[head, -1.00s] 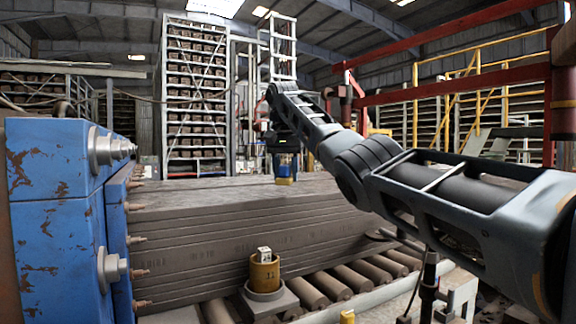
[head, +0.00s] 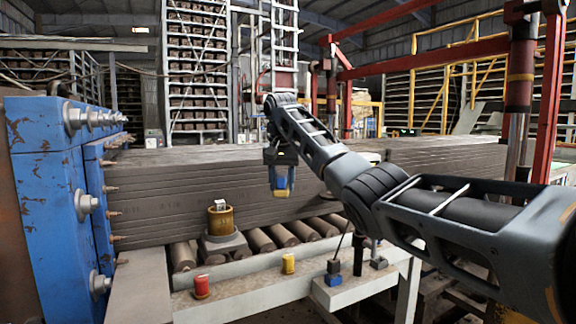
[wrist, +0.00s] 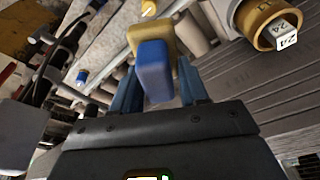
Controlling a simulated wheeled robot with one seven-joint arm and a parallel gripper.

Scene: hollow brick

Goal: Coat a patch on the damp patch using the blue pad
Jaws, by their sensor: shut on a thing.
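My gripper (head: 281,178) hangs in front of the stacked grey-brown clay slabs (head: 160,200), pointing down. It is shut on the blue pad, whose blue block (wrist: 154,72) sits between the two fingers in the wrist view. A yellow-tan part (wrist: 148,38) joins the pad's far end. The pad also shows small below my gripper in the head view (head: 281,183). It appears clear of the surfaces around it. I cannot make out a distinct damp patch in either view.
A yellow canister (head: 219,222) with a white numbered cube stands left of my gripper, by rollers (head: 262,240). A red pot (head: 201,287), a yellow pot (head: 288,263) and a blue-black item (head: 333,273) stand on the front ledge. A blue machine (head: 45,190) blocks the left.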

